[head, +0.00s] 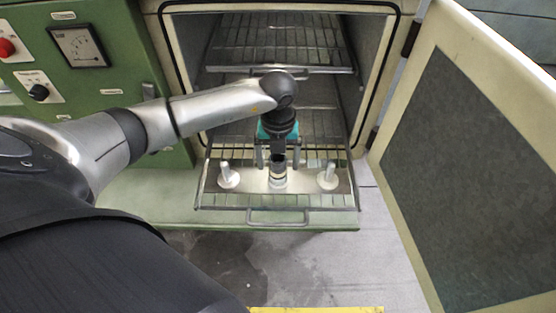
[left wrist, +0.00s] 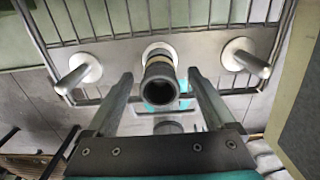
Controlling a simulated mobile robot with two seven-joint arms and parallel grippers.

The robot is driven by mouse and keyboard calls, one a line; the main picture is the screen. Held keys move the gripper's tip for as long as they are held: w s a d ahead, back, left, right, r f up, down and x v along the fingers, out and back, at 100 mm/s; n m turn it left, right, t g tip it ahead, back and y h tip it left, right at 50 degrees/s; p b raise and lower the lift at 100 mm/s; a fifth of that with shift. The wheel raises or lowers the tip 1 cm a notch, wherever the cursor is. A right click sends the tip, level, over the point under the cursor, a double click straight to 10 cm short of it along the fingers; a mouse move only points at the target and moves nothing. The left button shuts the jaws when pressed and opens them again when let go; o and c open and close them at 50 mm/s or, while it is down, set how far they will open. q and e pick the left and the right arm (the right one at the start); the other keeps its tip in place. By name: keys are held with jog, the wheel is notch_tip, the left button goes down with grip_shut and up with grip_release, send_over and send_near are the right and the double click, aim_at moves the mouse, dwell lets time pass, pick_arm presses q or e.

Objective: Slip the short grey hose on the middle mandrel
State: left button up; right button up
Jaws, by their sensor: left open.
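The short grey hose (head: 279,172) stands upright at the middle mandrel position on the metal plate, between the left mandrel (head: 227,176) and the right mandrel (head: 327,177). In the left wrist view the hose (left wrist: 160,82) shows its dark open end toward the camera, with a pale band near its foot. The middle mandrel itself is hidden by the hose; only its round white base shows. My left gripper (head: 278,166) is open above the plate, one finger on each side of the hose, with gaps between. My right gripper is in neither view.
The plate lies on a pulled-out wire rack (head: 215,201) with a front handle. The oven's cream door (head: 465,190) stands open at the right. A green control panel (head: 105,90) is at the left. Another wire rack (head: 280,45) sits higher inside the oven.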

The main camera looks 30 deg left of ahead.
pick_arm(q)
notch_tip(320, 180, up, 15)
jog(key=shift+p, duration=0.3)
dwell(0.6)
